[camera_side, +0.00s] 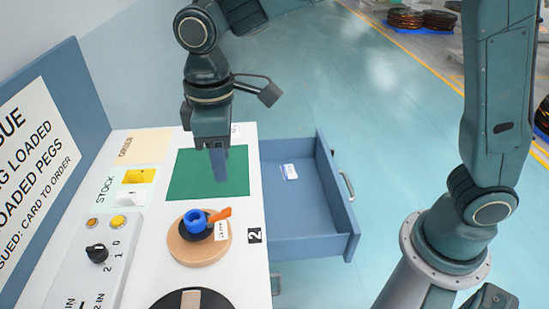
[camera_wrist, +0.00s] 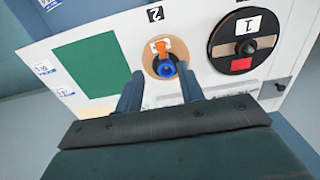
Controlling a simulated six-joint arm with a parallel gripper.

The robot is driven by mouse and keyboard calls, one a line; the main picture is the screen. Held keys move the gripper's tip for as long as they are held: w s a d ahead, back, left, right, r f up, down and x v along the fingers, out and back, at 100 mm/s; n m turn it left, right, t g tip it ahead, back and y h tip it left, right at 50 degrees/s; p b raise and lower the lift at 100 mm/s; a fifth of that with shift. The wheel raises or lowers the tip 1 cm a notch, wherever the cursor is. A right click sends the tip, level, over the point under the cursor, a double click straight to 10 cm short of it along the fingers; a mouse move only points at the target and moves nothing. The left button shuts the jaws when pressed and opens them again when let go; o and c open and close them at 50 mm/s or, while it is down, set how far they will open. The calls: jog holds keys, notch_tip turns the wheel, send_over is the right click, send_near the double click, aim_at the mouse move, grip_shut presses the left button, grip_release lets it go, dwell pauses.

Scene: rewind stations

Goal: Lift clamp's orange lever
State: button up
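The clamp has a blue ring-shaped part (camera_side: 195,221) on a dark round base, set on a round wooden disc (camera_side: 187,250) by the label 2. Its orange lever (camera_side: 222,214) sticks out to the right, low and slightly tilted up, with a white tag beside it. In the wrist view the orange lever (camera_wrist: 164,46) lies just beyond the blue part (camera_wrist: 166,69). My gripper (camera_side: 218,172) points down above the green mat, behind the clamp and apart from it. In the wrist view my gripper (camera_wrist: 160,82) has its two fingers spread with nothing between them.
The green mat (camera_side: 185,180) lies flat on the white bench. An open blue drawer (camera_side: 305,215) juts out on the right. A control panel with a black knob (camera_side: 97,253) is at left. A dark disc marked 1 (camera_wrist: 225,52) sits beside the clamp.

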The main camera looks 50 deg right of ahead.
jog(key=s+d+r+m+t, duration=0.2)
jog(key=s+d, duration=0.4)
jog(key=d, duration=0.3)
jog(key=s+d+r+m+t, duration=0.2)
jog(key=s+d+r+m, duration=0.2)
jog(key=d, duration=0.5)
jog(key=shift+s+r+y, duration=0.3)
jog(key=shift+s+r, duration=0.4)
jog(key=shift+s, duration=0.15)
